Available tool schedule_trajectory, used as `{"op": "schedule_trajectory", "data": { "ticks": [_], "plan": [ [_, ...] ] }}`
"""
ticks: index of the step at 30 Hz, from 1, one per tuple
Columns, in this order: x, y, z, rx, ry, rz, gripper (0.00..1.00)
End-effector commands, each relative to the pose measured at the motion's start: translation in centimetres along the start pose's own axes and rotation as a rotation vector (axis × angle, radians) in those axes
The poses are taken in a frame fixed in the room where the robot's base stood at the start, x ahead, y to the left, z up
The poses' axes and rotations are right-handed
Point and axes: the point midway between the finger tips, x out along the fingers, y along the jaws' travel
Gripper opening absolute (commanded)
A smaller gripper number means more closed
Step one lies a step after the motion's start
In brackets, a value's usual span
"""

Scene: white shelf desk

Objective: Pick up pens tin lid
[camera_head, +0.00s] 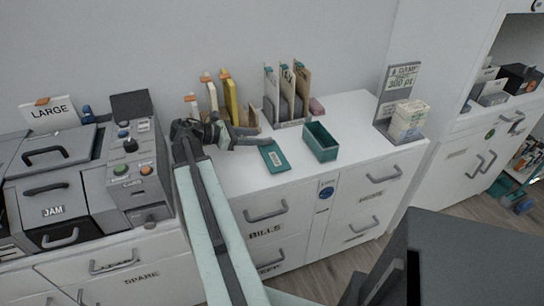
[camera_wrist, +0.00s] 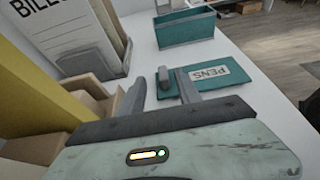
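The teal pens tin lid (camera_head: 274,156) lies flat on the white desktop near its front edge. In the wrist view the lid (camera_wrist: 230,84) shows a pale "PENS" label and a grey upright knob (camera_wrist: 164,84) at its left end. The open teal tin (camera_head: 320,142) stands to the right of the lid; it also shows in the wrist view (camera_wrist: 186,28). My gripper (camera_head: 265,136) is open and empty. In the wrist view its fingertips (camera_wrist: 160,78) are apart, with the knob appearing between them. I cannot tell any contact.
A file holder (camera_head: 288,107) with folders and upright yellow and tan binders (camera_head: 230,95) stand behind my gripper. A grey machine (camera_head: 135,160) stands to the left. A grey stand (camera_head: 398,105) with a cream box (camera_head: 409,117) is at the right. Desktop right of the tin is clear.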

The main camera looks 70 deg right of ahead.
Motion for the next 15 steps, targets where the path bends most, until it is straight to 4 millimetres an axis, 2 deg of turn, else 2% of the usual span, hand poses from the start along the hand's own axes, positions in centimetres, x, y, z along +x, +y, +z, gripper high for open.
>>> {"op": "schedule_trajectory", "data": {
  "ticks": [4, 12, 15],
  "plan": [
    [0.7, -0.1, -0.1, 0.000, 0.000, 0.000, 0.40],
    [5.0, -0.5, -0.3, 0.001, 0.000, -0.002, 0.40],
    [5.3, -0.4, -0.1, 0.000, 0.000, 0.000, 0.40]
  ]
}}
